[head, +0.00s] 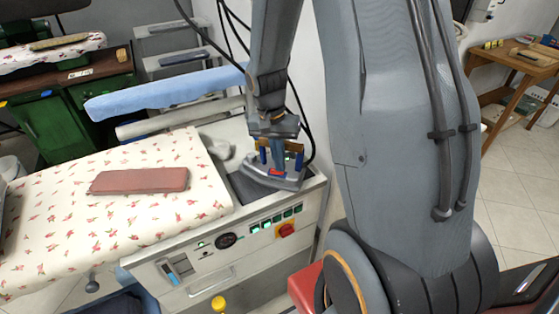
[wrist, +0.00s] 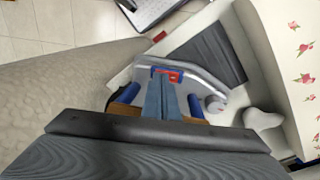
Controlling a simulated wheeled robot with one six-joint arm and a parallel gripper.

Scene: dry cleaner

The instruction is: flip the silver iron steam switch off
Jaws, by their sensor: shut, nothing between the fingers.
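The silver iron (head: 290,183) sits on a dark rest pad (head: 245,190) at the right end of the ironing station. It has a brown handle and blue parts. A small red part, which looks like its switch (head: 273,173), shows on top; it also shows in the wrist view (wrist: 173,75). My gripper (head: 273,166) is shut and points down over the iron. In the wrist view its blue-grey fingertips (wrist: 167,84) are right at the red switch and partly cover it. I cannot tell whether they touch it, or which way the switch is tipped.
A floral ironing board (head: 110,230) with a reddish-brown pad (head: 140,180) lies to the left. The station's front panel has a gauge (head: 227,240), green switches and a red knob (head: 286,230). Dark cables hang behind my gripper. A blue padded arm (head: 165,92) is behind.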

